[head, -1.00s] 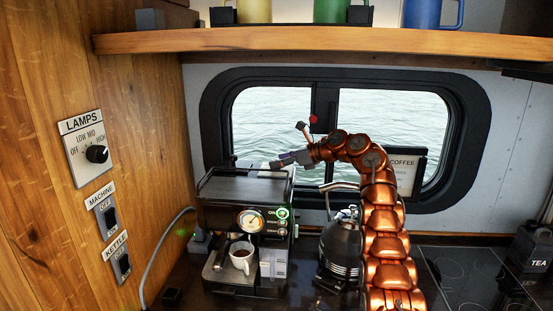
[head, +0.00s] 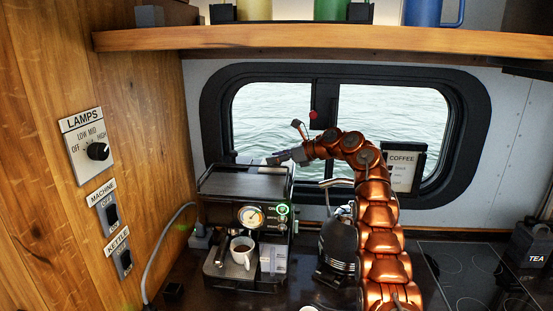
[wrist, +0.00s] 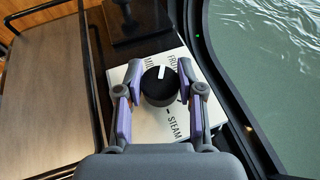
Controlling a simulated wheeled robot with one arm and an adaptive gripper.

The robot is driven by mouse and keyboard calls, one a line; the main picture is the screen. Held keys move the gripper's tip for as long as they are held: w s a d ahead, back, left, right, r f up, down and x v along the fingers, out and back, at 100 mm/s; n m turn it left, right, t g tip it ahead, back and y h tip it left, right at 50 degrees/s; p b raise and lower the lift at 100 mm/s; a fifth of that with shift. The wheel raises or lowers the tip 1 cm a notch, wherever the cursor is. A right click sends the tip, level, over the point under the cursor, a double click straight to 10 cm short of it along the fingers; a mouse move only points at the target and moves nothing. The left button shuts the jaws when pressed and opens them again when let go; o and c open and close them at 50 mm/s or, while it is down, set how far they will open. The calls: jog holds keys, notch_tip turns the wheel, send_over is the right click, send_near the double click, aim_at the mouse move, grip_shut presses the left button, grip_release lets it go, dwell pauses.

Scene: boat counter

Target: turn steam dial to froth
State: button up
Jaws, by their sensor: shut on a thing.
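The steam dial (wrist: 159,86) is a round black knob with a white pointer, on a white plate (wrist: 150,127) marked STEAM. In the wrist view the pointer aims up and slightly right, toward the partly hidden lettering beginning "FR". My gripper (wrist: 159,98) has its purple-padded fingers on either side of the dial, shut on it. In the head view my gripper (head: 279,158) is at the back right of the coffee machine's top (head: 245,183); the dial is hidden there.
A cup of coffee (head: 243,252) stands under the machine's front. A black appliance (head: 338,246) is close beside my arm. The window (head: 340,120) is behind, and a wooden shelf (head: 300,41) runs above. A black rail (wrist: 88,75) borders the machine's top.

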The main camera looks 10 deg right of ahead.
jog(key=shift+f+m+t+h+b, duration=0.3)
jog(key=shift+b, duration=1.35)
jog(key=m+t+h+b, duration=0.1)
jog(key=b, duration=0.6)
jog(key=shift+r+m+t, duration=0.1)
jog(key=shift+m+t, duration=0.2)
jog(key=shift+m, duration=0.1)
jog(key=shift+r+m+t+h+b, duration=0.2)
jog(key=shift+m+t+h+b, duration=0.15)
jog(key=shift+b, duration=0.55)
jog(key=o, duration=1.2)
jog(key=shift+c, duration=0.2)
jog(key=shift+s+d, duration=0.1)
